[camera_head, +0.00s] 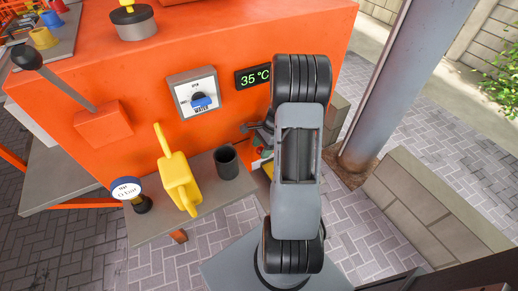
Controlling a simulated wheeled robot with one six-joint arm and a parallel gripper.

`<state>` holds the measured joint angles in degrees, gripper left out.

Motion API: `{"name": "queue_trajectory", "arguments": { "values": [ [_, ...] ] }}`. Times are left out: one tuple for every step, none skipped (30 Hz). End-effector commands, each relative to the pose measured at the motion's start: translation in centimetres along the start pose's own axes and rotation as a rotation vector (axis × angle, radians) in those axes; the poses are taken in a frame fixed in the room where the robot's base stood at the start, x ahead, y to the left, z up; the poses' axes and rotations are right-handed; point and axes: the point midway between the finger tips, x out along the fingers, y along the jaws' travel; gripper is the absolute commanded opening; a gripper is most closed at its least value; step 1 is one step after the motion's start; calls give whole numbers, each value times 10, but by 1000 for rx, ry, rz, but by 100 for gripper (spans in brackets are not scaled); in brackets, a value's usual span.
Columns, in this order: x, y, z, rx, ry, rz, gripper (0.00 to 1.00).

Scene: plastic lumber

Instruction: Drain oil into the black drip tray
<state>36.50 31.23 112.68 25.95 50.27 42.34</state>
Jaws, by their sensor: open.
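My arm stands upright in the middle of the head view and covers part of the orange machine (160,60). My gripper (256,130) shows only in part at the left edge of the arm, close to the machine's front. It is open, and I see nothing held in it. Just below it, small green and red parts on the machine show beside the arm; I cannot tell what they are. I cannot make out a black drip tray; it may be hidden behind my arm. A dark grey cup (226,162) stands on the grey shelf (160,222).
A lever with a black knob (27,57), a water switch (196,93) and a 35 °C display (254,77) are on the machine. A grey post (405,75) stands right.

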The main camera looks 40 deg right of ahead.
Motion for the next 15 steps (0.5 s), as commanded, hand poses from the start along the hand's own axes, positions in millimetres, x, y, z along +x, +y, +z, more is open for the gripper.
{"name": "queue_trajectory", "arguments": {
  "values": [
    [-4, 0, 0, 0, 1, -2, 59],
    [-6, 0, 0, 0, 1, -2, 59],
    [-11, 0, 0, 0, 1, -3, 59],
    [-15, -1, 0, 0, 2, -4, 59],
    [-20, -1, 0, 0, 3, -5, 59],
    [-28, -1, 0, 1, 2, -5, 59],
    [-34, -1, 0, 2, 3, -6, 59],
    [-40, -1, 0, 2, 2, -5, 59],
    [-49, -1, 0, 0, 4, -6, 59],
    [-55, -1, 0, 0, 3, -5, 59],
    [-61, -1, 0, -1, 4, -5, 59],
    [-69, -2, 1, -1, 2, -5, 59],
    [-76, -2, 0, -1, 3, -5, 59],
    [-81, -2, 0, -1, 3, -5, 59],
    [-89, -2, 0, -1, 3, -4, 59]
  ]
}}
